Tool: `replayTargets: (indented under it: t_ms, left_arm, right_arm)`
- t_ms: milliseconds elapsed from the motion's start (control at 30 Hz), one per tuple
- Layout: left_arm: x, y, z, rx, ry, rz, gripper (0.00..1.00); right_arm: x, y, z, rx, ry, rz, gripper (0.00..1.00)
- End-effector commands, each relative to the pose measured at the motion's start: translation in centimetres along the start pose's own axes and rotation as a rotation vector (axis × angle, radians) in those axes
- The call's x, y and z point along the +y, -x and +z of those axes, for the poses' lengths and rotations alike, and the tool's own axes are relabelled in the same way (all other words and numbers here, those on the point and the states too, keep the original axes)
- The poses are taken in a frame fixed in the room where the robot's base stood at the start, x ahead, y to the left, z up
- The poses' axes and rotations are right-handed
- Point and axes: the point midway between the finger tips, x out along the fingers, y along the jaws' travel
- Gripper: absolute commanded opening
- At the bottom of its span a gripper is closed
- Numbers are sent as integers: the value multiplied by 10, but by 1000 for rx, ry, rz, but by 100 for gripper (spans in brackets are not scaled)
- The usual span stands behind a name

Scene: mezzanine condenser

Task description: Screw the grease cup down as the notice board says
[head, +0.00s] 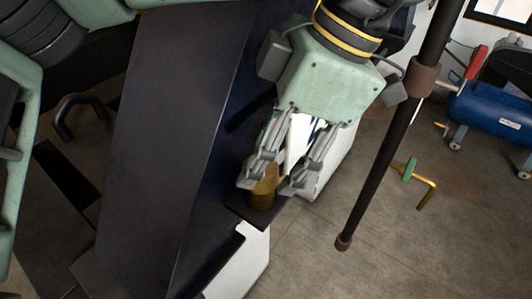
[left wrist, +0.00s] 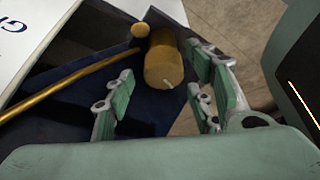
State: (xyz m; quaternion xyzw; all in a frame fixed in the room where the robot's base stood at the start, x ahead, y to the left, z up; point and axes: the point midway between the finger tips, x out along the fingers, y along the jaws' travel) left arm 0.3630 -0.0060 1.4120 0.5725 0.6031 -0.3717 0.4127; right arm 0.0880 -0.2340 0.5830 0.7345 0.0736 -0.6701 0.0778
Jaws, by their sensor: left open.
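The grease cup (head: 263,192) is a brass cylinder on a small dark ledge (head: 250,212) beside a dark beam. In the left wrist view the cup (left wrist: 165,64) shows its round end with a short pale mark near the rim. My left gripper (head: 271,184) is open, with its fingers on either side of the cup. In the left wrist view the gripper (left wrist: 163,72) shows gaps between its green pads and the cup. A white panel (left wrist: 28,30) with partial blue lettering shows there; I cannot tell if it is the notice board.
A thin brass pipe (left wrist: 75,87) runs beside the cup. The broad dark beam (head: 165,130) stands left of the gripper, a dark pole (head: 385,160) right of it. A blue tank (head: 490,115) stands on open floor at right.

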Motion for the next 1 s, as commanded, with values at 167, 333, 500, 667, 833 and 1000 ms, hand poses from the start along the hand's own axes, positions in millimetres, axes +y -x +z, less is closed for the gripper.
replayTargets:
  t_ms: [167, 333, 500, 667, 833, 1000]
  left_arm:
    - [0, -13, 0, -1, -1, 0, 50]
    - [0, -17, 0, -2, -1, 1, 50]
    - [0, -16, 0, -1, -1, 1, 48]
    - [0, -16, 0, -1, -1, 1, 34]
    - [0, -16, 0, -1, 1, 2, 19]
    - [1, -16, 0, -1, 1, 3, 9]
  right_arm:
    - [0, 4, -1, 1, 0, 0, 52]
    - [0, 4, -1, 1, 0, 0, 52]
    - [0, 4, -1, 1, 0, 0, 52]
    - [0, 4, -1, 1, 0, 0, 52]
    - [0, 4, -1, 1, 0, 0, 52]
    - [0, 4, -1, 1, 1, 0, 52]
